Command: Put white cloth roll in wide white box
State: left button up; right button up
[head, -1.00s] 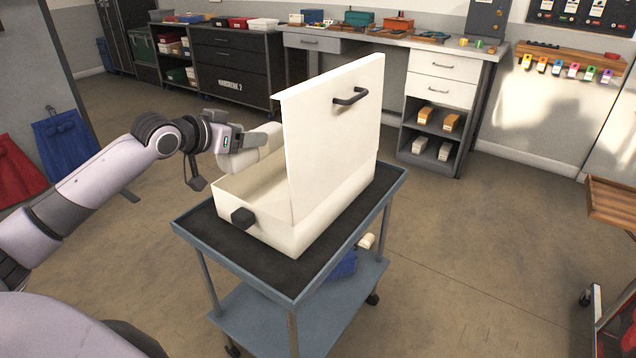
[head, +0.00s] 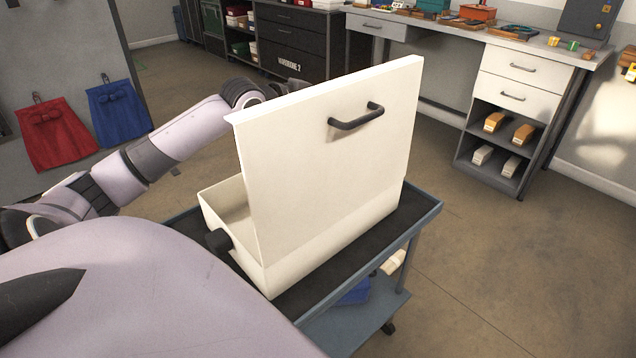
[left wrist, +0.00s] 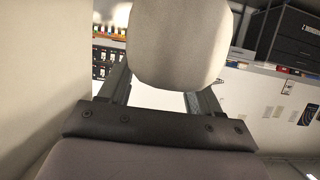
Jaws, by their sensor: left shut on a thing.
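The wide white box (head: 335,240) stands on the cart, its lid raised upright with a black handle on the side facing me. Part of its open inside shows left of the lid, and what lies deeper is hidden. My left arm reaches behind the lid, which hides its gripper in the head view. In the left wrist view my left gripper (left wrist: 163,88) is shut on the white cloth roll (left wrist: 178,42), which sits between its fingers. A pale surface beside it at the left is probably the lid. My right gripper is not in view.
The blue-grey cart (head: 425,222) has a dark top with a narrow free strip right of the box. Its lower shelf holds a blue thing (head: 355,291) and a pale one (head: 394,261). A workbench (head: 470,40) stands behind. The floor to the right is clear.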

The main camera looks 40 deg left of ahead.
pick_arm(q)
notch_tip(320, 180, down, 20)
jog(key=shift+r+b, duration=0.1)
jog(key=shift+b, duration=1.15)
jog(key=shift+f, duration=0.2)
jog(key=o, duration=1.1)
jog(key=shift+r, duration=0.1)
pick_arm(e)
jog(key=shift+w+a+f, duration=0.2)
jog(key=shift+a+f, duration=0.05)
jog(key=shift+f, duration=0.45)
